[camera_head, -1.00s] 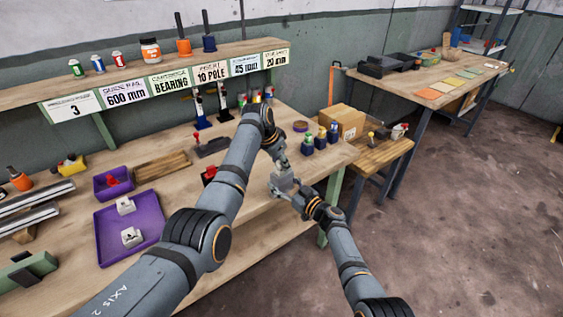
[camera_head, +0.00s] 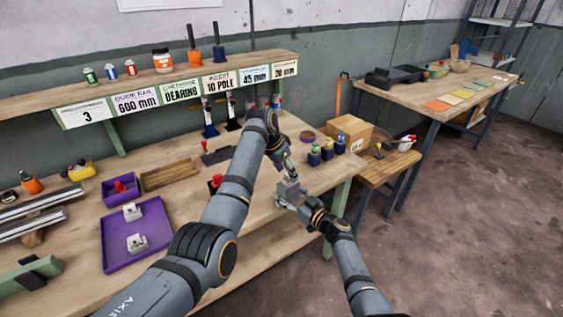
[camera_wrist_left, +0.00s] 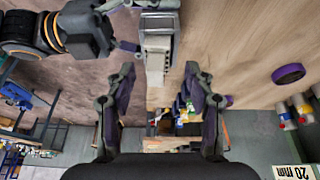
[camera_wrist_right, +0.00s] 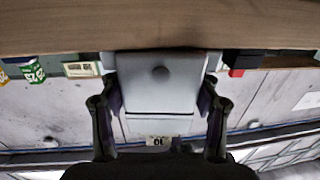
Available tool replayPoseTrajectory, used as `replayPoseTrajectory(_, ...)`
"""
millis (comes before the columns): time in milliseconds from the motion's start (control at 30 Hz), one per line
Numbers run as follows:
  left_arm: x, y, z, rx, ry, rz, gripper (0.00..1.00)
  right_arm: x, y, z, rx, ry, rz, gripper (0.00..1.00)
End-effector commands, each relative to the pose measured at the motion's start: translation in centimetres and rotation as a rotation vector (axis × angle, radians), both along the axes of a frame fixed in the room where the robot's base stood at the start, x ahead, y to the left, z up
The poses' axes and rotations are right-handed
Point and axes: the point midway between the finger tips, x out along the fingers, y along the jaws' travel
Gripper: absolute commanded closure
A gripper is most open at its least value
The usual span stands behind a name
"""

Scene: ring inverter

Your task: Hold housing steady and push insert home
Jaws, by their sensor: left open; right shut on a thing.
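The grey housing (camera_head: 289,191) is held out near the bench's front edge. My right gripper (camera_wrist_right: 160,108) is shut on it, one finger on each side, and the housing (camera_wrist_right: 160,80) fills the middle of the right wrist view. In the left wrist view a pale insert (camera_wrist_left: 157,67) sticks out of the open end of the housing (camera_wrist_left: 157,26). How deep it sits I cannot tell. My left gripper (camera_wrist_left: 163,80) is open, its fingers spread either side of the insert's outer end, with visible gaps. In the head view the left gripper (camera_head: 287,168) is just behind the housing.
A purple tray (camera_head: 156,212) with pale blocks stands on the bench at left. A purple ring (camera_head: 307,136) and several small bottles (camera_head: 327,149) stand behind the grippers. A cardboard box (camera_head: 350,131) is on a side table at right. The floor at right is clear.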

Motion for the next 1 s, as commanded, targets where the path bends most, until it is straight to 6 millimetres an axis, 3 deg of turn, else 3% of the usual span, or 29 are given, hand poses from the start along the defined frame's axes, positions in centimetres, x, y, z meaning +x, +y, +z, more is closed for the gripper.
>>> replayPoseTrajectory(200,-1.3,1.5,5.1,0.000,-0.004,0.001,0.46,0.0,0.0,0.0,0.000,0.000,0.000,0.81)
replayPoseTrajectory(400,-2.1,2.4,7.8,0.001,-0.001,0.000,0.46,0.0,0.0,0.0,0.000,0.000,0.000,0.81)
replayPoseTrajectory(933,-2.3,2.5,8.3,0.001,0.001,0.000,0.46,0.0,0.0,0.0,0.000,0.000,0.000,0.81)
replayPoseTrajectory(1000,-2.3,2.5,8.3,0.001,0.001,0.000,0.53,0.0,0.0,0.0,0.000,0.000,0.000,0.81)
